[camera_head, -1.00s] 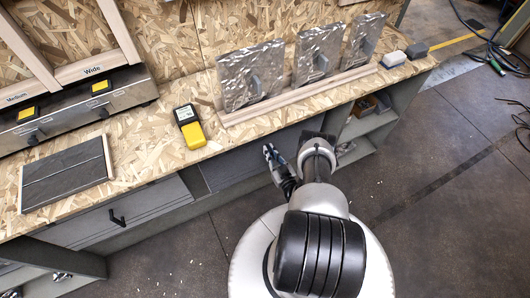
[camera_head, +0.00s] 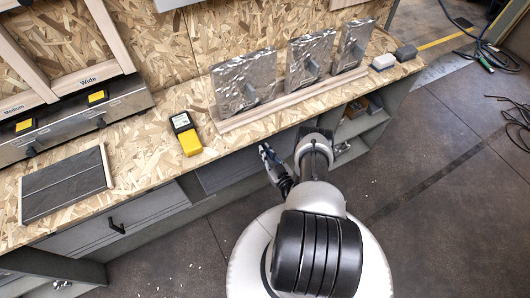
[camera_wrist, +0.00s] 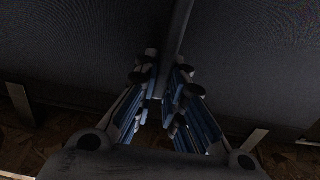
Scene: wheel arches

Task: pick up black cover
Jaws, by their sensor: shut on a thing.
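A dark, near-black flat piece, the black cover (camera_wrist: 90,55), fills the upper part of the wrist view. A raised ridge (camera_wrist: 178,40) runs down its middle to between my fingertips. My gripper (camera_wrist: 162,90) is shut on this ridge, with a finger on each side. The exact contact is dim and partly hidden by the fingers. In the head view my gripper (camera_head: 269,158) shows small, in front of the bench edge and below the silver plates. I cannot make out the cover's outline there.
The chipboard bench (camera_head: 140,140) holds three upright silver plates (camera_head: 243,82) on a wooden rail, a yellow meter (camera_head: 186,134) and a dark grey slab (camera_head: 65,184). Open floor (camera_head: 430,200) lies right; cables (camera_head: 490,55) lie beyond.

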